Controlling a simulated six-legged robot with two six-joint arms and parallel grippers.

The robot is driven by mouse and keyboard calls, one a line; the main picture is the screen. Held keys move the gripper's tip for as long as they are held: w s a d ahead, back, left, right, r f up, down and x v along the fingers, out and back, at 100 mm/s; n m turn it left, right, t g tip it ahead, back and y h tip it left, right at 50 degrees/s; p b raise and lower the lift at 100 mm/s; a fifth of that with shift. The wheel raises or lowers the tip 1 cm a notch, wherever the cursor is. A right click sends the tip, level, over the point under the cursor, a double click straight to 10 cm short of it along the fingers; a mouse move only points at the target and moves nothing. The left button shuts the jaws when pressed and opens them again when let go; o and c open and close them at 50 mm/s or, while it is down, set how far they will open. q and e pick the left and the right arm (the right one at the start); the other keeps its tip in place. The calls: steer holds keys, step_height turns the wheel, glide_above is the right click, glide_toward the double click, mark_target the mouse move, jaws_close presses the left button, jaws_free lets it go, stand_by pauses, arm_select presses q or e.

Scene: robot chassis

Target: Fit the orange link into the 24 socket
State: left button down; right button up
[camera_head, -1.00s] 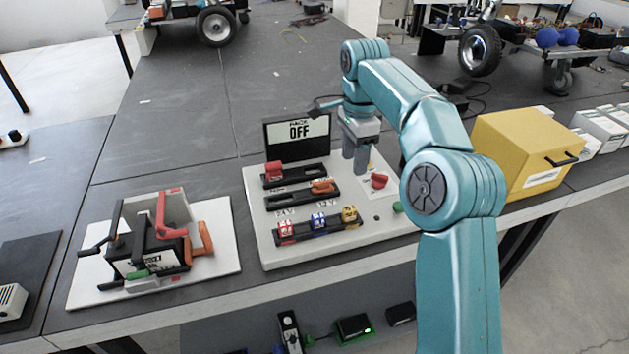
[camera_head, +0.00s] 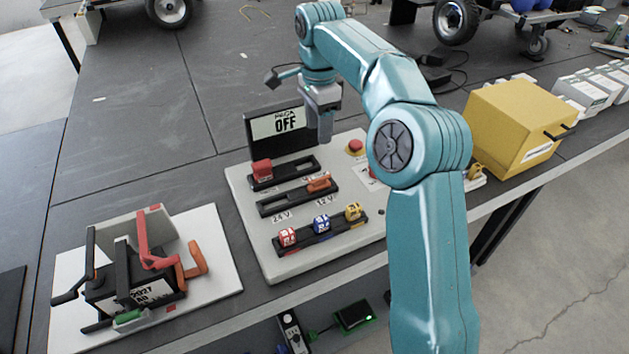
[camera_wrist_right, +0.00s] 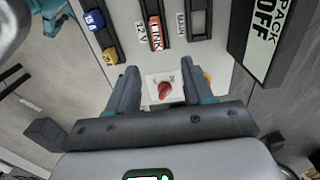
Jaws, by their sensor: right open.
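The orange link (camera_head: 318,183) sits at the right end of the middle slot row on the light panel (camera_head: 262,250), by the 12 V label. It also shows in the right wrist view (camera_wrist_right: 155,33), marked LINK. The 24 socket (camera_head: 271,208) is the dark, empty left end of that row, by the 24 V label. My right gripper (camera_head: 324,138) points down over the back of the panel, right of the display. My left gripper is not in view.
A display (camera_head: 282,127) reading PACK OFF stands at the panel's back. A red handle (camera_head: 262,169) and several coloured blocks (camera_head: 321,223) sit on the panel. A battery unit (camera_head: 135,285) on a white board is at left. A yellow box (camera_head: 515,125) is at right.

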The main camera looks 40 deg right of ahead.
steer(key=b, duration=0.2)
glide_above(319, 176)
steer(key=f, duration=0.9)
steer(key=shift+w+d+f, duration=0.1)
steer(key=shift+d+f, duration=0.05)
steer(key=shift+d, duration=0.05)
step_height(319, 176, down, 6)
steer(key=shift+a+f+b, duration=0.1)
steer(key=shift+b, duration=0.5)
jaws_close()
